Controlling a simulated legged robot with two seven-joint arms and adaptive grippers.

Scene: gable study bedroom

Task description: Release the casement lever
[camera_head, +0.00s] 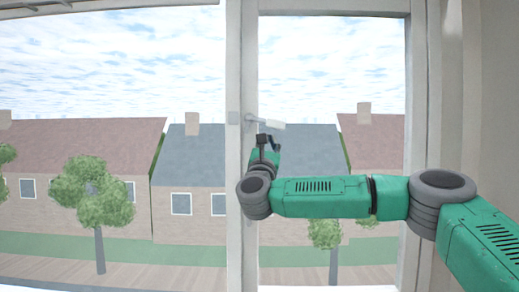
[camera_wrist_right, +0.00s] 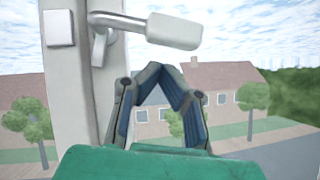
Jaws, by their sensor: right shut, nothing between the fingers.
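The casement lever (camera_head: 271,123) is pale grey-white and sits on the upright window post. It points to the right, close to level and tilted slightly down at its free end. In the right wrist view the lever's flat grip (camera_wrist_right: 173,31) is large, and its thinner arm runs left to the mount (camera_wrist_right: 101,45) on the post. My right gripper (camera_head: 268,139) is just below the lever in the head view. In the wrist view its dark fingers (camera_wrist_right: 165,68) meet at the tips, shut and empty, below the grip; a small gap appears between them. My left gripper is out of view.
The white window post (camera_head: 235,200) stands left of my right gripper. A pale square plate (camera_wrist_right: 58,28) is on it beside the lever's mount. The right frame side (camera_head: 417,70) stands behind my right arm. Houses, trees and sky show outside through the glass.

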